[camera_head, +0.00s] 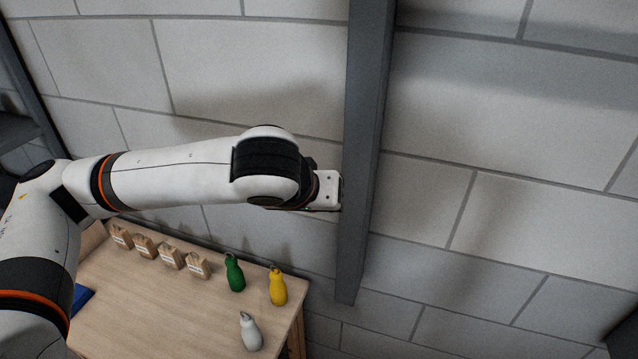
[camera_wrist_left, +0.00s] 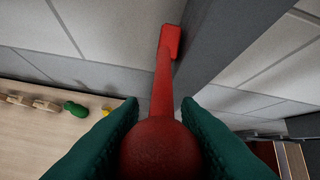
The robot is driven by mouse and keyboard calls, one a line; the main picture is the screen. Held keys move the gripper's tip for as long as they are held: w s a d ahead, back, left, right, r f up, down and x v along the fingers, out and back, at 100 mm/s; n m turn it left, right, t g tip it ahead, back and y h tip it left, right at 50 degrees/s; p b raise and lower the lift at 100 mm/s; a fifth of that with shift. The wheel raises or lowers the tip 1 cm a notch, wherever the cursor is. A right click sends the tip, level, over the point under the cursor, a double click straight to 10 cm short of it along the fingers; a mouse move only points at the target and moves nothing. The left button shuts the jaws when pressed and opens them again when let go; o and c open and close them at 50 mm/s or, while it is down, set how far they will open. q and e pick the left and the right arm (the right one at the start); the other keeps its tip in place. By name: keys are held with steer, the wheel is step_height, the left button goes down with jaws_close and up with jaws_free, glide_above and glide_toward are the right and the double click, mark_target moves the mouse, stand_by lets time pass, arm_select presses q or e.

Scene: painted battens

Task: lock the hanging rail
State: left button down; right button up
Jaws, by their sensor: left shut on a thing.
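A dark grey upright rail (camera_head: 364,130) hangs in front of the block wall in the head view, its lower end free beside the table. It also shows in the left wrist view (camera_wrist_left: 225,45). A red lever (camera_wrist_left: 163,85) with a rounded red knob (camera_wrist_left: 160,150) joins the rail's side at a small red block. My left gripper (camera_head: 328,192) is at the rail's left side in the head view. Its dark green fingers are shut on the red knob in the left wrist view. The lever is hidden in the head view. My right gripper is out of view.
A wooden table (camera_head: 150,310) stands below left. The space right of the rail is clear before the wall.

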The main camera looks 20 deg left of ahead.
arm_select(q)
steer(key=f, duration=0.2)
steer(key=s+f, duration=0.1)
steer(key=f, duration=0.1)
steer(key=shift+f, duration=0.25)
steer(key=shift+r, duration=0.1)
stand_by(0.9)
steer(key=c, duration=1.2)
jaws_free()
steer(key=shift+o, duration=0.6)
steer(key=shift+w+a, duration=0.1)
steer(key=shift+w, duration=0.2)
steer(key=shift+s, duration=0.1)
